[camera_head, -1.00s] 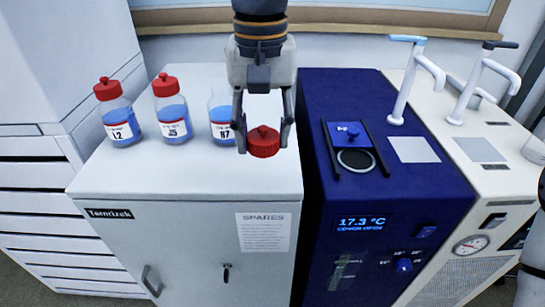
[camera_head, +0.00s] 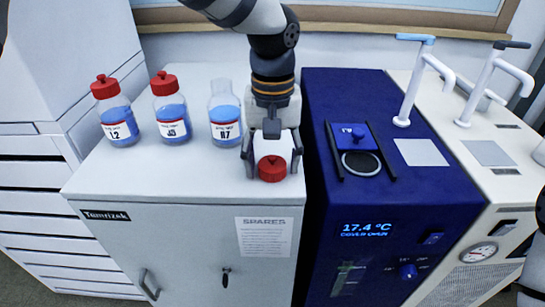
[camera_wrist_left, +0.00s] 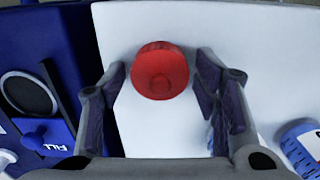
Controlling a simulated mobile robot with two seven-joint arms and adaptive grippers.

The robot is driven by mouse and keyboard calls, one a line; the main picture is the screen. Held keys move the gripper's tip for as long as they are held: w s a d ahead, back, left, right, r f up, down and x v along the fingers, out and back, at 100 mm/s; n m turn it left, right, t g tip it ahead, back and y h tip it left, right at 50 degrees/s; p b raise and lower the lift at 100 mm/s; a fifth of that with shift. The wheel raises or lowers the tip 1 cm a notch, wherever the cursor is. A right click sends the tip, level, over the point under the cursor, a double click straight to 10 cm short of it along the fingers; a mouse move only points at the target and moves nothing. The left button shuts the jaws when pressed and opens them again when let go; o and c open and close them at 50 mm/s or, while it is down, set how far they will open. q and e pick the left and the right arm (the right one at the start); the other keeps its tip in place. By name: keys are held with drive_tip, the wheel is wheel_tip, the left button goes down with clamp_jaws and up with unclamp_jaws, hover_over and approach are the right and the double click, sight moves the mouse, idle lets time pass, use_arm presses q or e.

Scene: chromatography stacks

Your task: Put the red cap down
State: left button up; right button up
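The red cap (camera_head: 272,168) is at the white cabinet top near its front edge, right of the bottles; it appears to rest there. My left gripper (camera_head: 272,173) is above and around it, pointing down, with one finger on each side. In the left wrist view the cap (camera_wrist_left: 161,70) lies between and just beyond the spread fingertips (camera_wrist_left: 161,68), with a gap on both sides, so the gripper looks open. The uncapped bottle H7 (camera_head: 225,115) stands behind and left of the gripper. My right gripper is not in view.
Two red-capped bottles, L2 (camera_head: 118,117) and J5 (camera_head: 172,112), stand on the cabinet top (camera_head: 190,175) at left. The blue unit (camera_head: 420,190) with an open round port (camera_head: 361,163) adjoins on the right. Free surface lies in front of the bottles.

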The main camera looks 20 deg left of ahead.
sight(273, 157)
use_arm(q)
wheel_tip(273, 157, up, 12)
drive_tip(key=shift+r, duration=0.2)
idle(0.4)
